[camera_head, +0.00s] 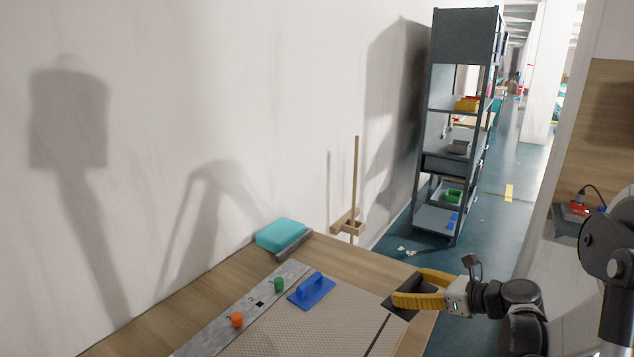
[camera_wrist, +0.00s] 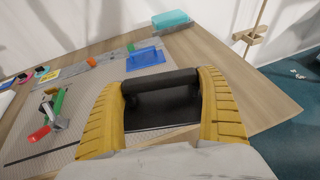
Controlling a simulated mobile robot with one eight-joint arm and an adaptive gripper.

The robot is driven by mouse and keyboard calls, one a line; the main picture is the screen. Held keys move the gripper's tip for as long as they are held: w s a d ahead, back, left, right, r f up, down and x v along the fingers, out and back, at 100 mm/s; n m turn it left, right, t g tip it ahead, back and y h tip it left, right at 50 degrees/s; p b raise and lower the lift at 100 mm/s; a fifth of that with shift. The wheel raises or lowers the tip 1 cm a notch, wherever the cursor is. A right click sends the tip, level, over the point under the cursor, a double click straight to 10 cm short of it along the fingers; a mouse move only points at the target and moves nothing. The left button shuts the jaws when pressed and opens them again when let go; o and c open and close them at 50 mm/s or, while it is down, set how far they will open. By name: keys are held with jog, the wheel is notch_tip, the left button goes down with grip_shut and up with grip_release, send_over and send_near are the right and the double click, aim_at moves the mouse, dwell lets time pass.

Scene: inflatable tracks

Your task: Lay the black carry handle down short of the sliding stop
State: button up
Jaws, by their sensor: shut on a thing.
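My gripper (camera_head: 404,289) is shut on the black carry handle (camera_head: 397,311) near the right edge of the table. In the wrist view the yellow ribbed fingers clasp the ends of the handle's round bar (camera_wrist: 160,80), and its flat black plate lies below. I cannot tell whether the plate touches the surface. A grey metal strip (camera_head: 210,332) with a green knob (camera_head: 279,284) and an orange knob (camera_head: 237,320) runs along the table. I cannot tell for certain which part is the sliding stop.
A blue handle (camera_head: 312,291) lies on the beige patterned mat (camera_head: 330,330). A teal block (camera_head: 282,235) and grey bar (camera_head: 294,246) sit at the far end. In the wrist view, a red-ended tool (camera_wrist: 40,134) and small colored pieces lie left. The mat's middle is bare.

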jog(key=a, duration=0.1)
jog(key=s+a+r+m+t+h, duration=0.1)
jog(key=a, duration=0.1)
jog(key=s+a+r+m+h, duration=0.1)
jog(key=shift+s+a+r+t, duration=0.2)
jog(key=shift+s+a+t, duration=0.05)
jog(key=shift+a+t, duration=0.1)
jog(key=s+r+m+h, duration=0.1)
jog(key=s+a+r+m+h, duration=0.1)
jog(key=s+a+m+t+h, duration=0.1)
jog(key=s, duration=0.1)
jog(key=shift+r, duration=0.4)
